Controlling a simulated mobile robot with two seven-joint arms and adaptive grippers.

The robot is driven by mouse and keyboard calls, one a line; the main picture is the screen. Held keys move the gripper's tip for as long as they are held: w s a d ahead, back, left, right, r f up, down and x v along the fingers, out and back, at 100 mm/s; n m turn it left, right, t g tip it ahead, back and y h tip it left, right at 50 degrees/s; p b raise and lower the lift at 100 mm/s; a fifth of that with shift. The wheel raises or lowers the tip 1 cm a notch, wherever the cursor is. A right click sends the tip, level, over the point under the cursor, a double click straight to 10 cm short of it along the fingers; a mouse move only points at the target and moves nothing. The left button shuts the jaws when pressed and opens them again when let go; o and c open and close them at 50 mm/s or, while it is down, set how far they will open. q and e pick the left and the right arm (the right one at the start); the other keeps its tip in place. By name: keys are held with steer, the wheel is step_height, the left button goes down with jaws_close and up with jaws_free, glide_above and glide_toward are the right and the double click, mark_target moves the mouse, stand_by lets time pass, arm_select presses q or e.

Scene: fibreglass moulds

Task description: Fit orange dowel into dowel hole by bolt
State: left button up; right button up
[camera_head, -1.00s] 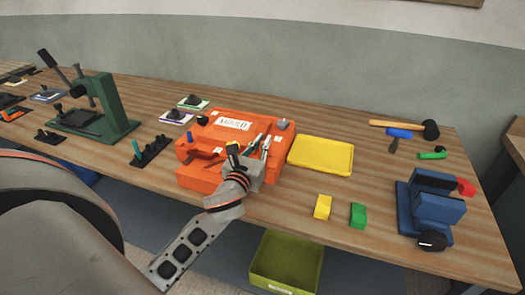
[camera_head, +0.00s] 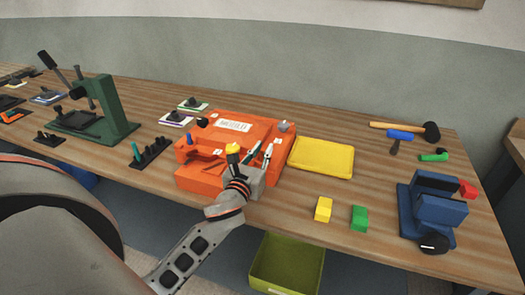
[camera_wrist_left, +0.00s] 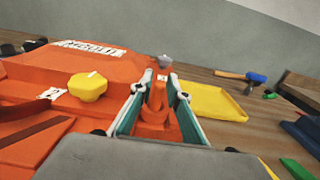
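My left gripper (camera_head: 262,150) is low over the right part of the orange mould (camera_head: 235,127). Its two fingers stand apart. In the left wrist view an orange upright piece (camera_wrist_left: 157,97) shows between the fingers; it looks like the orange dowel, but its colour merges with the mould behind. I cannot tell whether the fingers touch it. A grey bolt (camera_head: 284,126) stands at the mould's back right corner, just beyond the fingertips; it also shows in the left wrist view (camera_wrist_left: 164,61). The dowel hole is not visible. My right gripper is not in view.
A yellow knob (camera_head: 232,148) stands on the mould, left of the fingers. A blue dowel (camera_head: 189,140) and dark knob (camera_head: 202,122) are at its left. A yellow tray (camera_head: 322,157) lies close on the right. A black rack (camera_head: 150,153) stands left.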

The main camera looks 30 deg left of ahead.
arm_select(q)
steer(key=v, duration=1.2)
steer(key=shift+r+b, duration=0.25)
steer(key=shift+b, duration=0.1)
